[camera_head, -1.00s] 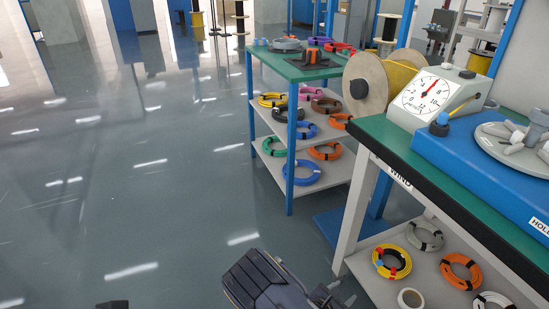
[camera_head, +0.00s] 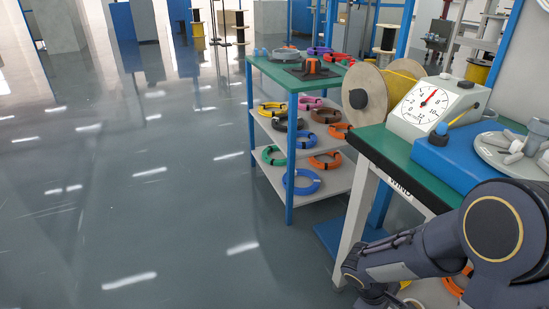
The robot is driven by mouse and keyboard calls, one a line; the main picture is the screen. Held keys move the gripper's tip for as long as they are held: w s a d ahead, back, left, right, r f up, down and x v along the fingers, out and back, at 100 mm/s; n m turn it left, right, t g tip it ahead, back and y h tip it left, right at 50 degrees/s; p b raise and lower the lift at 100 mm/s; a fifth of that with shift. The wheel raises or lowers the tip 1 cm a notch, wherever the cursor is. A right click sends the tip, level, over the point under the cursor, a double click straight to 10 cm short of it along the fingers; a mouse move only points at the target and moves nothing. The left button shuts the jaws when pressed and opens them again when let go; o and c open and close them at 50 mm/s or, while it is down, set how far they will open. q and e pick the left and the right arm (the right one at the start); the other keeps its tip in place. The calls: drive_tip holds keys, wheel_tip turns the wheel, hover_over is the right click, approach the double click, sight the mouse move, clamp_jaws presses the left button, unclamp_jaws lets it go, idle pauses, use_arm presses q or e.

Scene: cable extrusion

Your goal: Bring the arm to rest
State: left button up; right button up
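My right arm (camera_head: 425,253) comes in from the lower right, with its large round joint in front of the winding table. Its far end bends down at the bottom edge, where dark parts are cut off, and no gripper fingers show. My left arm and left gripper are not in view. My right arm hides part of the winding table's lower shelf and its front corner. No held object shows.
The green-topped winding table (camera_head: 378,143) bears a dial gauge (camera_head: 424,108) and a blue machine base (camera_head: 458,150). A shelf rack (camera_head: 268,72) with several cable coils stands behind, beside a wooden spool (camera_head: 372,80). The floor at the left is clear.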

drive_tip(key=s+a+r+m+t+y, duration=0.3)
drive_tip(key=s+r+m+y, duration=0.25)
drive_tip(key=r, duration=0.25)
drive_tip(key=s+a+r+m+t+y, duration=0.25)
drive_tip(key=s+r+m+y, duration=0.2)
drive_tip(key=s+r, duration=0.3)
wheel_tip(320, 180, up, 36)
drive_tip(key=h+p, duration=0.1)
drive_tip(key=p, duration=3.4)
drive_tip(key=shift+w+d+r+p, duration=0.15)
drive_tip(key=shift+w+r+p, duration=0.1)
drive_tip(key=shift+p, duration=0.1)
drive_tip(key=shift+t, duration=0.25)
